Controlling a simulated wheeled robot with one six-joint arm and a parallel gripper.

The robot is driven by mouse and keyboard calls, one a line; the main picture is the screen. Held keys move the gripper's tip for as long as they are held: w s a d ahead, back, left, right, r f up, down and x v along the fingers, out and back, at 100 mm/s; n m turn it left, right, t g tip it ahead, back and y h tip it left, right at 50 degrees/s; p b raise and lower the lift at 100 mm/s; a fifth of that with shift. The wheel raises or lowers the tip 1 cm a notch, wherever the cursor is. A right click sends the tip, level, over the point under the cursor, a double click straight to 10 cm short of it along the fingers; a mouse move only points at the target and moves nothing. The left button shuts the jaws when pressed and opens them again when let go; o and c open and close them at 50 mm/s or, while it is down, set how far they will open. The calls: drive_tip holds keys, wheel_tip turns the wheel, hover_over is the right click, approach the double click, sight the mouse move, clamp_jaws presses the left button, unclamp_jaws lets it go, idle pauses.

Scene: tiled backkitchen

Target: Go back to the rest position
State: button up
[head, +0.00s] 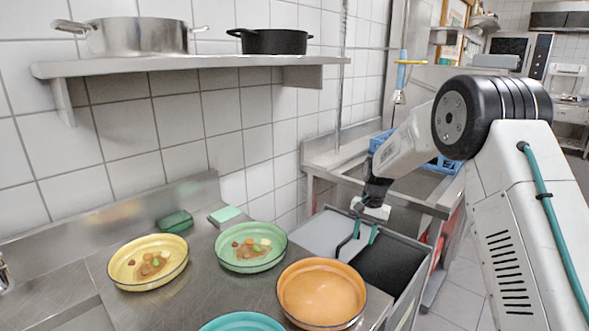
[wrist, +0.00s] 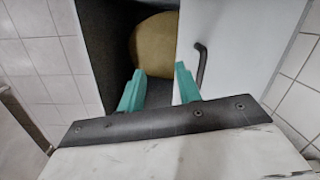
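My gripper (head: 360,240) hangs at the end of my arm over the open, dark-inside compartment (head: 392,268) beside the steel counter. In the wrist view my gripper (wrist: 158,76) shows two teal fingers apart, with nothing held between them. Beyond the fingertips a rounded ochre thing (wrist: 153,45) lies in the dark interior, partly hidden by a pale panel with a dark handle (wrist: 201,62). My fingers look apart from the ochre thing; the exact distance I cannot tell.
The counter (head: 195,265) holds a yellow bowl (head: 125,268) and a green bowl (head: 237,262) with food, an orange bowl (head: 321,292), a teal bowl (head: 242,322) and sponges (head: 224,214). A shelf (head: 190,64) with pots hangs above. A sink table stands behind my gripper.

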drive_tip(key=s+r+n, duration=0.1)
drive_tip(key=s+r, duration=0.4)
drive_tip(key=s, duration=0.3)
drive_tip(key=s+r+n+g, duration=0.1)
drive_tip(key=s+r+n, duration=0.1)
drive_tip(key=s+r, duration=0.45)
drive_tip(key=s+r+n, duration=0.1)
drive_tip(key=s+r, duration=0.3)
drive_tip(key=s, duration=0.6)
drive_tip(key=s+r+n+t, duration=0.1)
drive_tip(key=s+r, duration=0.1)
drive_tip(key=s, duration=0.9)
drive_tip(key=s+d+r+n+t+h, duration=0.1)
drive_tip(key=s+r+t, duration=0.1)
drive_tip(key=s, duration=1)
drive_tip(key=shift+s+d+r, duration=0.15)
drive_tip(key=shift+r, duration=0.55)
